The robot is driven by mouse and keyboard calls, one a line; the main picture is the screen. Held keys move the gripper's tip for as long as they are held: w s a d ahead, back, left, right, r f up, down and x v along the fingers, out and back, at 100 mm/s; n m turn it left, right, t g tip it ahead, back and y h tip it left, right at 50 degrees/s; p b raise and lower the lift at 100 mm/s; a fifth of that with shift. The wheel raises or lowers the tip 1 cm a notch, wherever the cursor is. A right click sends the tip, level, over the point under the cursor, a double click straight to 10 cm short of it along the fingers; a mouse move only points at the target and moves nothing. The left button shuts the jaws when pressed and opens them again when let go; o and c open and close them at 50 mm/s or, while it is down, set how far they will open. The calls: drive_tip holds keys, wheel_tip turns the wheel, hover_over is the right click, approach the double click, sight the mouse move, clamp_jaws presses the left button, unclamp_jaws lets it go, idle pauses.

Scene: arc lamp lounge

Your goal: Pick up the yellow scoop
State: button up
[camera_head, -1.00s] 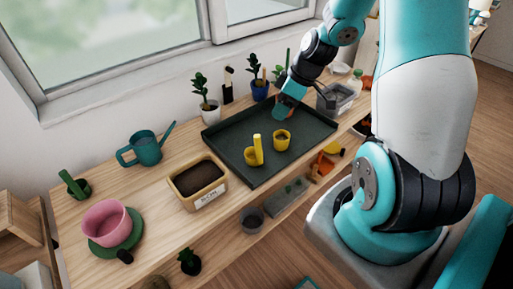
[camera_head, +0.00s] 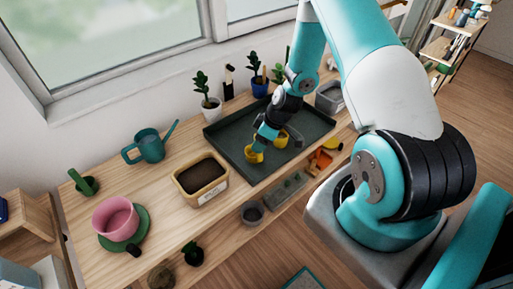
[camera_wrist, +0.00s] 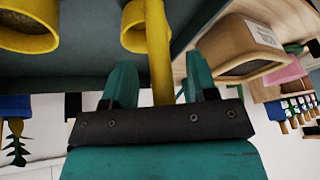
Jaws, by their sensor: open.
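The yellow scoop (camera_head: 253,156) stands in the dark green tray (camera_head: 225,137) with its handle pointing up. My gripper (camera_head: 260,140) is over it and hides most of the handle in the head view. In the wrist view the scoop's handle (camera_wrist: 158,50) lies between the two teal fingers of my gripper (camera_wrist: 160,82). The fingers are apart, with a visible gap on each side of the handle. The scoop's bowl (camera_wrist: 132,30) shows beyond the fingertips.
A yellow pot (camera_head: 281,139) stands close to the scoop, also in the wrist view (camera_wrist: 28,28). A soil-filled planter box (camera_head: 202,188) sits left of the tray. Potted plants (camera_head: 210,105) line the wall behind. The tray's right part is clear.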

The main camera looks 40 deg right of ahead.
drive_tip(key=shift+x, duration=1.05)
clamp_jaws()
drive_tip(key=shift+r, duration=0.1)
wheel_tip(320, 180, up, 20)
drive_tip(key=b, duration=0.3)
drive_tip(key=shift+b, duration=0.35)
